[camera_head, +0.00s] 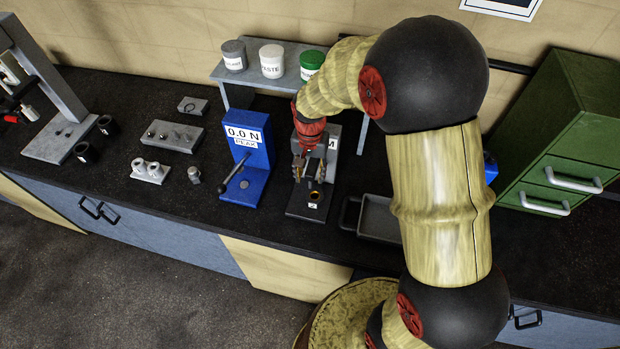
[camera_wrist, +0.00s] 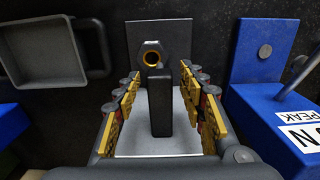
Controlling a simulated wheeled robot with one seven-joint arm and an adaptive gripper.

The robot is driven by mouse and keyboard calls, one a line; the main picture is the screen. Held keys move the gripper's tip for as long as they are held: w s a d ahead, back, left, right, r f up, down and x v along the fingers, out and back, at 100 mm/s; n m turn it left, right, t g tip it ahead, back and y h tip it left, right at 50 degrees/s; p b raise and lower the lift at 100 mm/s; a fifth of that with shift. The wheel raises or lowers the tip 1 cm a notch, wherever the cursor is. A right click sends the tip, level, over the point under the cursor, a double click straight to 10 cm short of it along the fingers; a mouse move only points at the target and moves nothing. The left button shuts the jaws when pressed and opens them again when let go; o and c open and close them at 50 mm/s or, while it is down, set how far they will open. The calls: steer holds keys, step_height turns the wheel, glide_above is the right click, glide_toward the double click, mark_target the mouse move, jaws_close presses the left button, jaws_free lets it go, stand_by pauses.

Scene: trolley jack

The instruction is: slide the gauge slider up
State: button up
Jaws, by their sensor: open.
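The gauge (camera_head: 300,211) is a dark grey stand with an upright back and a flat base, in the middle of the bench. A brass-coloured ring (camera_head: 314,196) sits on its base, and it also shows in the wrist view (camera_wrist: 152,59). My gripper (camera_head: 307,172) is at the front of the upright and hides much of it. In the wrist view, my gripper (camera_wrist: 164,90) is open, with its yellow fingers either side of a dark upright bar (camera_wrist: 160,105), apart from it. I cannot tell for certain whether this bar is the slider.
The blue force tester (camera_head: 245,150) stands close on the left. A grey tray (camera_head: 380,218) lies on the right, before the green drawer cabinet (camera_head: 560,135). A shelf (camera_head: 258,77) with several jars is behind. Small metal blocks (camera_head: 173,136) lie farther left.

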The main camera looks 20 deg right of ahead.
step_height(320, 180, up, 9)
steer(key=shift+f, duration=0.2)
stand_by(0.6)
steer(key=shift+n, duration=0.3)
steer(key=s+n+t+b, duration=0.5)
steer(key=s+b, duration=1.2)
steer(key=s, duration=0.4)
steer(key=shift+s+n+t, duration=0.15)
steer(key=shift+n+t, duration=0.15)
steer(key=shift+n, duration=0.3)
steer(key=shift+d, duration=0.1)
